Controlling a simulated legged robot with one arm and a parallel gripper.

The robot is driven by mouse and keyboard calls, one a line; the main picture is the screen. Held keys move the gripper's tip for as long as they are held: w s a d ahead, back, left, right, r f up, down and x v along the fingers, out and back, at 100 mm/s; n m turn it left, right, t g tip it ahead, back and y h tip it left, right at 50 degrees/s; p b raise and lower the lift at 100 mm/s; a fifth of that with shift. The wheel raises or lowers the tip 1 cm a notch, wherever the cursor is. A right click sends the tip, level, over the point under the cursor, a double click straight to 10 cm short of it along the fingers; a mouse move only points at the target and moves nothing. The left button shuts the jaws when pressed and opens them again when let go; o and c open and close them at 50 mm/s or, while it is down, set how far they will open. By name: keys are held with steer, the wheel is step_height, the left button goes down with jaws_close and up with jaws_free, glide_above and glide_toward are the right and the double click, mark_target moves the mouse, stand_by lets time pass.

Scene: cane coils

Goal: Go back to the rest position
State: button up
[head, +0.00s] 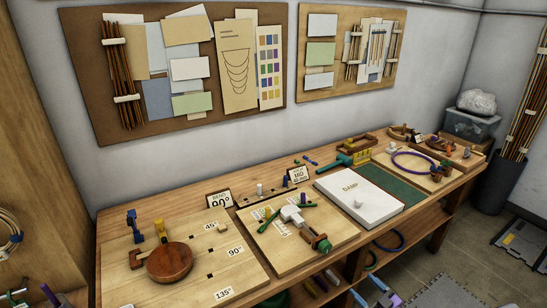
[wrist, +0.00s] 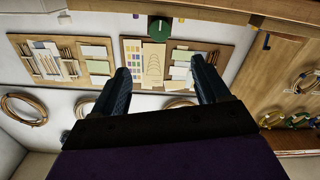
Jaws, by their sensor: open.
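My gripper (wrist: 163,72) shows in the wrist view with its two dark fingers wide apart. Nothing is between the fingers; the wall and pinboards lie beyond them, seen upside down. I cannot make out my gripper with certainty in the head view. The workbench (head: 187,205) runs along the wall in the head view. The rest position has no visible marker.
A dark bin of canes (head: 490,190) stands at the right. Floor shows at lower right.

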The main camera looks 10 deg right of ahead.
steer(key=a+r+n+g+y, duration=0.5)
steer(key=a+r+n, duration=0.4)
steer(key=a+n, duration=0.2)
steer(key=a+r+n+g+y, duration=0.45)
steer(key=a+r+n, duration=0.45)
steer(key=a+n, duration=0.25)
steer(key=s+a+r+n+g, duration=0.4)
steer(key=s+a+n+g, duration=0.2)
steer(key=a+n, duration=0.3)
steer(key=s+a+r+n+g+h, duration=0.1)
steer(key=s+a+n+g+h, duration=0.15)
steer(key=s+n, duration=0.55)
steer(key=s+a+r+n+g+h, duration=0.1)
steer(key=s+a+n+g+h, duration=0.2)
steer(key=s+n, duration=0.5)
steer(key=s+d+r+n+t+h, duration=0.1)
steer(key=s+d+n+t+h, duration=0.1)
steer(key=s+d+n+h, duration=0.8)
steer(key=d+n, duration=0.1)
steer(key=n, duration=0.6)
steer(key=shift+s+d+r, duration=0.15)
steer(key=shift+s+r, duration=0.05)
